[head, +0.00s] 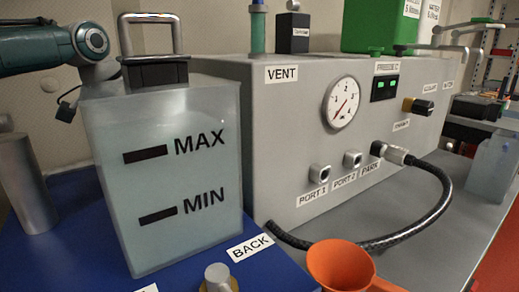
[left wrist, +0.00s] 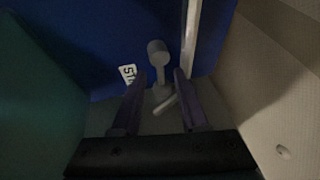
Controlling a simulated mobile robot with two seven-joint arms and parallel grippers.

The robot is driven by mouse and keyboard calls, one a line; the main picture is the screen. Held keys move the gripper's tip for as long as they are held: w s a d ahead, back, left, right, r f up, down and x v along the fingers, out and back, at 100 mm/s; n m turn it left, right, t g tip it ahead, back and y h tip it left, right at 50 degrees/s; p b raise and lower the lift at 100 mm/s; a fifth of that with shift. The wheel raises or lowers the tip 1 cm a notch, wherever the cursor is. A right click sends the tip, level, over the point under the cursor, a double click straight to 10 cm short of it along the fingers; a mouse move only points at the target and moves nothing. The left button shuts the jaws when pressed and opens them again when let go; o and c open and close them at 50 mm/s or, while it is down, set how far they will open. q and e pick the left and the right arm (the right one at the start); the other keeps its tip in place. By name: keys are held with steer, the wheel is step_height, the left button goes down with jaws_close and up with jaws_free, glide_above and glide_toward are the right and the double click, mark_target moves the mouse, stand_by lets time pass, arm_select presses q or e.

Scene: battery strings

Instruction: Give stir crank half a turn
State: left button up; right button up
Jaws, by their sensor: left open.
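The stir crank (left wrist: 157,66) shows in the left wrist view as a grey piece with a round knob end and a thin stem, above a blue surface. A white label (left wrist: 127,73), partly cut off, lies beside it. My left gripper (left wrist: 161,76) is open, with one finger on each side of the crank's stem in the picture. I cannot tell whether either finger touches it. In the head view my left arm (head: 50,45) comes in at the upper left, and its gripper is hidden behind the tank. My right gripper is in neither view.
A translucent tank (head: 185,235) with MAX and MIN marks and a top handle (head: 150,18) stands on the blue base (head: 60,250). A grey cylinder (head: 25,185) stands left of it. The grey panel box (head: 290,150), black hose (head: 425,220) and orange funnel (head: 340,265) are to the right.

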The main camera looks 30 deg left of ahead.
arm_select(q)
steer(key=shift+x, duration=0.95)
jaws_close()
stand_by(0.8)
